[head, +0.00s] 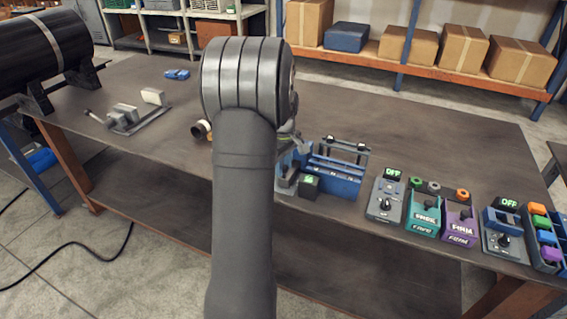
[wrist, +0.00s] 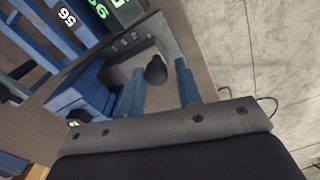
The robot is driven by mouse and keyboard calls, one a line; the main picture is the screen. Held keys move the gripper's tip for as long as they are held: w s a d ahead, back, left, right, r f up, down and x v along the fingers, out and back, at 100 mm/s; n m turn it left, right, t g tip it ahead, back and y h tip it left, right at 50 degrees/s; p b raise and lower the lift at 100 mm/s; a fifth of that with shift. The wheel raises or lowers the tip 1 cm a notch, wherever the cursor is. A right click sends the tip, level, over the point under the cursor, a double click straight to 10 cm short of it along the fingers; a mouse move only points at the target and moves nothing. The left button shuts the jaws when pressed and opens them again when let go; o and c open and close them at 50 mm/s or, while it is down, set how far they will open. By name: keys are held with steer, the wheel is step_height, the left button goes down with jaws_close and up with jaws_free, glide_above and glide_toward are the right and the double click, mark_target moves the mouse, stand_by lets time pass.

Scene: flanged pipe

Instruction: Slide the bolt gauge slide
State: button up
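The bolt gauge (head: 336,178) is a blue and grey device on the bench, just right of my arm in the head view. It carries a dark block with green digits (head: 309,183). In the wrist view its blue body (wrist: 60,35), white number marks and green digits show at the upper left. A grey plate (wrist: 128,62) beside them bears a dark round knob (wrist: 156,70), which may be the slide's handle. My gripper (wrist: 160,67) is open, with its two blue fingers apart on either side of the knob. Contact cannot be told. My arm mostly hides the gripper in the head view.
Right of the gauge stand a grey switch box (head: 384,203), a teal box (head: 423,218), a purple box (head: 460,222) and another switch box (head: 503,240). A grey clamp-like fixture (head: 130,115) lies left.

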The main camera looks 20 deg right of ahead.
step_height(320, 180, up, 18)
steer(key=shift+f, duration=0.25)
steer(key=shift+f, duration=0.1)
stand_by(0.5)
step_height(320, 180, down, 17)
steer(key=shift+f, duration=0.15)
steer(key=shift+d, duration=0.1)
stand_by(0.3)
